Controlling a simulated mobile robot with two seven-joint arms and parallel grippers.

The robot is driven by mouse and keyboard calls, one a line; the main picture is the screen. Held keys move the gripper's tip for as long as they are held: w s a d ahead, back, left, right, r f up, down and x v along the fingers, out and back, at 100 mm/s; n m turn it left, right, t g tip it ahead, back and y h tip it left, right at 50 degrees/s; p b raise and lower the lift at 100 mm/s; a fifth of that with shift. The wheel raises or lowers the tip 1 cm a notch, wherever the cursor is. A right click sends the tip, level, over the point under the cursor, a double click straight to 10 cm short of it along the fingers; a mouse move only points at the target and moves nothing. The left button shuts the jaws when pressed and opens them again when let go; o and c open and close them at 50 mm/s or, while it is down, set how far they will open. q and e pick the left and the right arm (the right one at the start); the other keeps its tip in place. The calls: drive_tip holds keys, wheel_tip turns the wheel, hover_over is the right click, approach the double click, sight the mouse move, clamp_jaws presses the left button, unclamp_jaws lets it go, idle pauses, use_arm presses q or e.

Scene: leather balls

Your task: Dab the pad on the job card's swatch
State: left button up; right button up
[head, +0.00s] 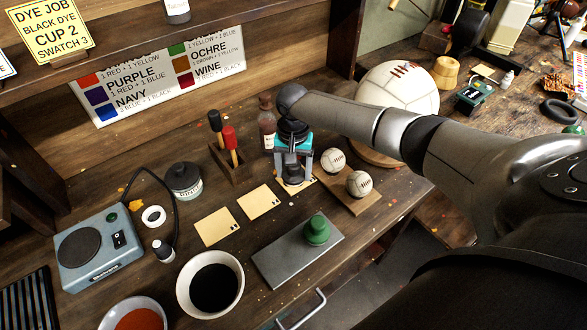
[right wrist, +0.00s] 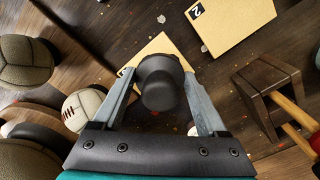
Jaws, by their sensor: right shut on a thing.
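The job card (head: 50,28) reads black dye, cup 2, swatch 3. My right gripper (head: 293,172) is shut on a dark, round-topped pad (right wrist: 160,80) and points down. It is over the rightmost of three cream swatch cards (head: 309,183), which also shows partly behind the pad in the right wrist view (right wrist: 152,48). I cannot tell whether the pad touches the card; its underside is hidden. The middle swatch (head: 259,202) is marked 2 in the right wrist view (right wrist: 228,22). The left swatch (head: 217,227) lies beside it. My left gripper is out of view.
A bowl of black dye (head: 238,284) and a bowl of orange-red dye (head: 160,308) stand in front. A green-knobbed tool (head: 317,231) rests on a grey plate (head: 280,262). A tool rack (head: 226,170), a bottle (head: 266,124) and stitched balls (head: 359,184) stand close around the gripper.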

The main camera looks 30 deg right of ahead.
drive_tip(key=shift+p, duration=1.1)
idle(2.2)
wheel_tip(320, 180, up, 7)
drive_tip(key=p, duration=0.8)
drive_tip(key=shift+r, duration=0.1)
idle(0.4)
